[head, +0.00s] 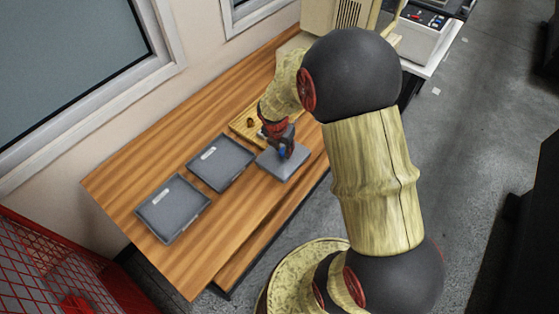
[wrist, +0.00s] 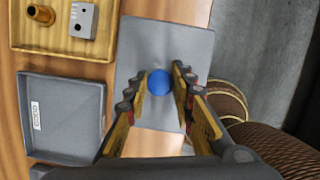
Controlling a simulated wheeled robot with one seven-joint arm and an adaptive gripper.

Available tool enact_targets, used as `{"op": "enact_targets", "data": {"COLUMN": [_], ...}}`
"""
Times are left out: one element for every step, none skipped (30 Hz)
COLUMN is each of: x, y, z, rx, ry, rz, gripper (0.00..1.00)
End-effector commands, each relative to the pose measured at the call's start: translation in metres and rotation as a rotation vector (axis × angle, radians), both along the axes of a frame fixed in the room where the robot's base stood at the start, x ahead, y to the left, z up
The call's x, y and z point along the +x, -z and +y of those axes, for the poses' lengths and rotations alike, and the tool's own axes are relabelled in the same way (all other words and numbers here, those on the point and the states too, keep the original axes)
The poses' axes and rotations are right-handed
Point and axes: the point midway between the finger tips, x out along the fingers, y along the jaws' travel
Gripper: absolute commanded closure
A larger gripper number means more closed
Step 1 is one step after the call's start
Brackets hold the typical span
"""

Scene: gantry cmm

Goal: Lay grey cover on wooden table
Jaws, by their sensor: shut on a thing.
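The grey cover (head: 274,163) is a flat square plate with a blue round knob (wrist: 159,82) in its middle. My gripper (head: 284,147) is over the cover in the head view, its fingers closed about the knob. The wrist view shows the cover (wrist: 140,45) below the fingers, with the knob between the fingertips. The cover is at the front side of the wooden table (head: 125,182), close to its edge. I cannot tell whether it touches the tabletop or hangs just above it.
Two shallow grey trays (head: 220,163) (head: 172,208) lie to the left on the table. A yellow-brown tray (wrist: 52,48) with a brass part (wrist: 40,14) and a grey block (wrist: 84,20) lies beyond the cover. A red mesh frame (head: 60,265) stands at lower left. Bare wood shows at the table's left end.

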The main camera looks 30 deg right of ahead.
Motion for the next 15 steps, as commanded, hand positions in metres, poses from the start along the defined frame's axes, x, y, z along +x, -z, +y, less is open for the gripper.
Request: {"op": "enact_targets", "data": {"x": [0.001,0.001,0.001,0.001,0.001,0.001,0.002,0.002,0.002,0.002,0.002,0.002,0.002,0.001,0.002], "y": [0.005,0.006,0.007,0.008,0.009,0.011,0.013,0.016,0.021,0.027,0.032,0.038,0.043,0.046,0.048], "z": [0.004,0.005,0.006,0.007,0.008,0.009,0.011,0.013,0.017,0.015,0.015,0.015,0.015,0.015,0.015], "rx": [0.0,-0.001,-0.001,-0.001,-0.001,0.0,-0.001,-0.001,-0.001,0.0,0.0,0.0,0.001,0.001,0.0], "ry": [-0.002,-0.003,-0.002,-0.002,-0.002,-0.001,-0.002,-0.002,-0.004,-0.001,-0.001,0.0,0.0,0.0,0.0], "rz": [0.0,-0.001,-0.001,-0.001,-0.001,-0.001,-0.001,-0.001,0.0,0.0,-0.001,-0.001,-0.001,-0.001,-0.001], "gripper": [1.0,1.0,1.0,1.0,1.0,1.0,1.0,1.0,1.0,1.0,1.0,1.0,1.0,1.0,1.0]}}
